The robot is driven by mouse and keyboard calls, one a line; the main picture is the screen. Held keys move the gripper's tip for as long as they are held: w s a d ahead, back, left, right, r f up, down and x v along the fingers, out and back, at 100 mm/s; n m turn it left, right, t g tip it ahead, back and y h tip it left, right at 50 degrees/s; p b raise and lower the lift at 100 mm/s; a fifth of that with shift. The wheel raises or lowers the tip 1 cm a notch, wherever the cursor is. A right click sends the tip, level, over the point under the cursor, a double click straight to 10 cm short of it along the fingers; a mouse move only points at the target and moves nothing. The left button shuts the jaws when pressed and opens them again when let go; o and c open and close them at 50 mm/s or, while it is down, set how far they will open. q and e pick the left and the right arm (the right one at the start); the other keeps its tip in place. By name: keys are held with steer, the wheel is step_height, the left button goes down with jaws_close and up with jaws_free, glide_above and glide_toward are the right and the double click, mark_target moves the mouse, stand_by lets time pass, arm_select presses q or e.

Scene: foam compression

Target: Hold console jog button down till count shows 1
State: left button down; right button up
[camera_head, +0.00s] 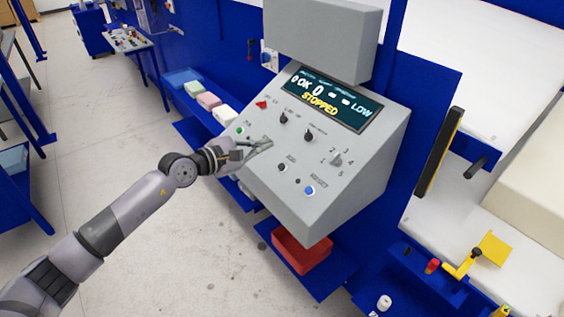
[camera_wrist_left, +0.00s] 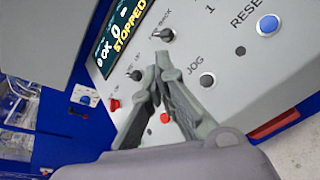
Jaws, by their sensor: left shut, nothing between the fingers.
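The console (camera_head: 350,150) is a grey sloped box with a display (camera_head: 325,97) reading "0 OK 0", "LOW" and "STOPPED"; the wrist view also shows part of this display (camera_wrist_left: 122,28). The jog button (camera_head: 282,168) is a small dark round button under the JOG label. It shows in the left wrist view (camera_wrist_left: 207,80), right of my fingertips and uncovered. My left gripper (camera_head: 266,145) is shut and empty, with its tips close over the panel, up and left of the jog button. In the wrist view the left gripper (camera_wrist_left: 158,66) points up the panel. I cannot tell whether it touches the panel.
Nearby controls are a blue reset button (camera_head: 309,190), a numbered selector knob (camera_head: 336,158), two dark knobs (camera_head: 308,135), a green button (camera_head: 240,130) and a red switch (camera_head: 262,104). A red bin (camera_head: 302,250) sits below the console. Foam blocks (camera_head: 208,101) lie at the left.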

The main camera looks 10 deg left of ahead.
mark_target(281, 167)
arm_select(q)
steer(key=shift+d, duration=0.15)
steer(key=w+f+b, duration=0.1)
steer(key=f+b, duration=0.1)
steer(key=w+d+f+b, duration=0.1)
steer(key=f+b, duration=0.1)
steer(key=w+d+f+b, duration=0.1)
steer(key=f+b, duration=0.1)
steer(key=f, duration=0.1)
steer(key=shift+w+d+f, duration=0.1)
steer(key=shift+w+d, duration=0.05)
steer(key=shift+d, duration=0.05)
steer(key=shift+w+d+f, duration=0.15)
steer(key=shift+f, duration=0.05)
stand_by(1.3)
steer(key=shift+w+d+f+b, duration=0.2)
steer(key=shift+f+b, duration=0.15)
steer(key=shift+b, duration=0.2)
